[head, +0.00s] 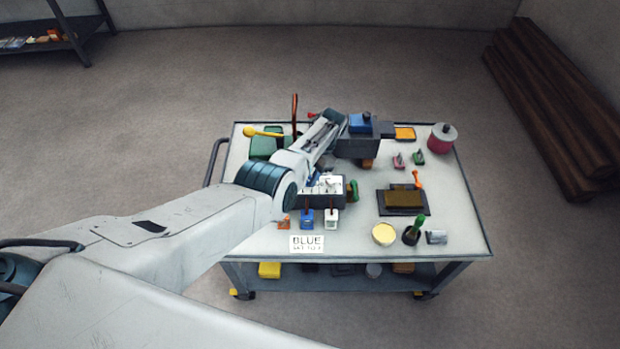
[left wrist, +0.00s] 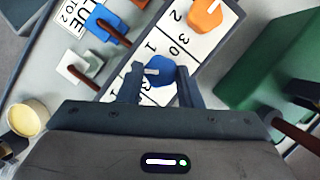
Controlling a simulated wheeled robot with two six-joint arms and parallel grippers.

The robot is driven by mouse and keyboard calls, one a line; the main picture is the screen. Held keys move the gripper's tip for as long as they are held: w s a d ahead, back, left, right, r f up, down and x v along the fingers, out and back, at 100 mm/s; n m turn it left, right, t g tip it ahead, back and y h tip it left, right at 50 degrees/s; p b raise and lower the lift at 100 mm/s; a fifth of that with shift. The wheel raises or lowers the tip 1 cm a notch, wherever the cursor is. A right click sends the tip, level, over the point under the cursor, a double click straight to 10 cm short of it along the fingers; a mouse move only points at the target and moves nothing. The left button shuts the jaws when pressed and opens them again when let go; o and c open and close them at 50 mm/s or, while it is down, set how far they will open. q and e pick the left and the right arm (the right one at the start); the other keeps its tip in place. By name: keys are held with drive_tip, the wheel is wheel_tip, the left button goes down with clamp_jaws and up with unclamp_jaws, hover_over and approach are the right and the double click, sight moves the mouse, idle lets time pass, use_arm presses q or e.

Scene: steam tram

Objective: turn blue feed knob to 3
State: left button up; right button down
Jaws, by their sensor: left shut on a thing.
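The blue knob (left wrist: 160,71) sits on a white panel (left wrist: 118,82) with black digits. My left gripper (left wrist: 160,78) is shut on the blue knob, with one finger on each side. The knob's white pointer is turned to the left in the left wrist view; the digit it meets is partly hidden by a finger. An orange knob (left wrist: 206,14) sits farther up the panel. In the head view my left arm covers part of the panel (head: 325,187). My right gripper is not seen.
A blue lever block (head: 306,219) and a white lever block (head: 331,219) stand in front of the panel. A green box (left wrist: 268,62) is close to my gripper's right in the wrist view. A yellow-topped can (head: 384,234) and green bottle (head: 413,232) stand near the cart's front edge.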

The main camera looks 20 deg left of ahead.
use_arm(q)
drive_tip(key=n+h+b, duration=0.1)
drive_tip(key=n, duration=0.2)
drive_tip(key=shift+w+a, duration=0.1)
drive_tip(key=shift+a+n+g+h, duration=0.1)
drive_tip(key=shift+n+g+h, duration=0.25)
drive_tip(key=shift+n, duration=0.45)
drive_tip(key=n+h, duration=0.1)
drive_tip(key=n, duration=0.2)
drive_tip(key=shift+a+n, duration=0.15)
drive_tip(key=shift+n, duration=0.15)
drive_tip(key=shift+a+n+h+p, duration=0.1)
drive_tip(key=shift+n+h+p, duration=0.2)
drive_tip(key=shift+n+h, duration=0.8)
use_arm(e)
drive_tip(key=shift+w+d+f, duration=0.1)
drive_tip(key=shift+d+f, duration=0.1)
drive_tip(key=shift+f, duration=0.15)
use_arm(q)
drive_tip(key=shift+n+y, duration=0.35)
drive_tip(key=shift+n, duration=0.15)
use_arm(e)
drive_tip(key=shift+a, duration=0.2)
use_arm(q)
drive_tip(key=o, duration=1)
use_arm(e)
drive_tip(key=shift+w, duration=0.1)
use_arm(q)
drive_tip(key=shift+r, duration=0.1)
